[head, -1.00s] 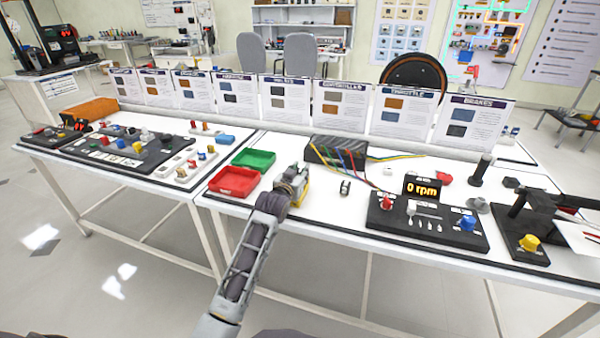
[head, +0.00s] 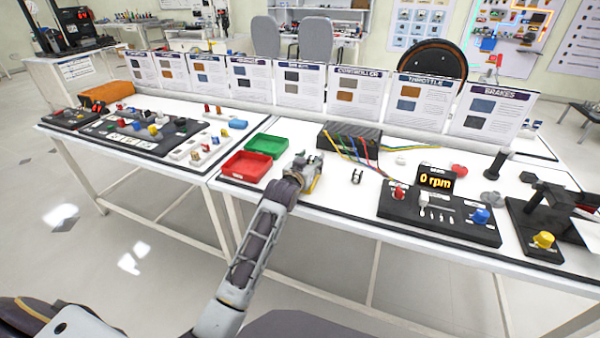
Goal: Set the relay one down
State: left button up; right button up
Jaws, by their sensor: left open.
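My left gripper (head: 308,168) is open above the white table, just right of the red tray (head: 232,176) and the green tray (head: 272,155). A small yellowish patch shows at its right side, and I cannot tell whether it is part of the gripper or a thing beside it. A small black and silver part (head: 357,176) stands on the table to the right of the gripper, apart from it. My right gripper is not in view.
A black controller box (head: 349,141) with coloured wires stands behind the gripper. A black panel (head: 440,222) with knobs and a "0 rpm" display (head: 436,179) is to the right. Upright cards line the back. The white table top between gripper and panel is mostly clear.

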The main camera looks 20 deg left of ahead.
aim_at(311, 160)
pick_arm(q)
jog(key=shift+s+r, duration=0.2)
jog(key=shift+s, duration=1.05)
jog(key=shift+s+a+r+p, duration=0.1)
jog(key=shift+s+p, duration=0.3)
jog(key=shift+s, duration=0.3)
jog(key=shift+s+r, duration=0.1)
jog(key=shift+s, duration=0.65)
jog(key=shift+s+a+r+p, duration=0.1)
jog(key=shift+s+r+p, duration=0.15)
jog(key=shift+s, duration=0.75)
jog(key=shift+s+r+p, duration=0.1)
jog(key=shift+s+p, duration=0.1)
jog(key=shift+s, duration=1.15)
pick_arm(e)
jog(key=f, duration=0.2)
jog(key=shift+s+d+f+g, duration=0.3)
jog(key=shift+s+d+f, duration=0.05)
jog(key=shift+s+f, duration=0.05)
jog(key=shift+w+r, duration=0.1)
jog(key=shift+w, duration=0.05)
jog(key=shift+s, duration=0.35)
pick_arm(q)
jog(key=shift+a, duration=0.1)
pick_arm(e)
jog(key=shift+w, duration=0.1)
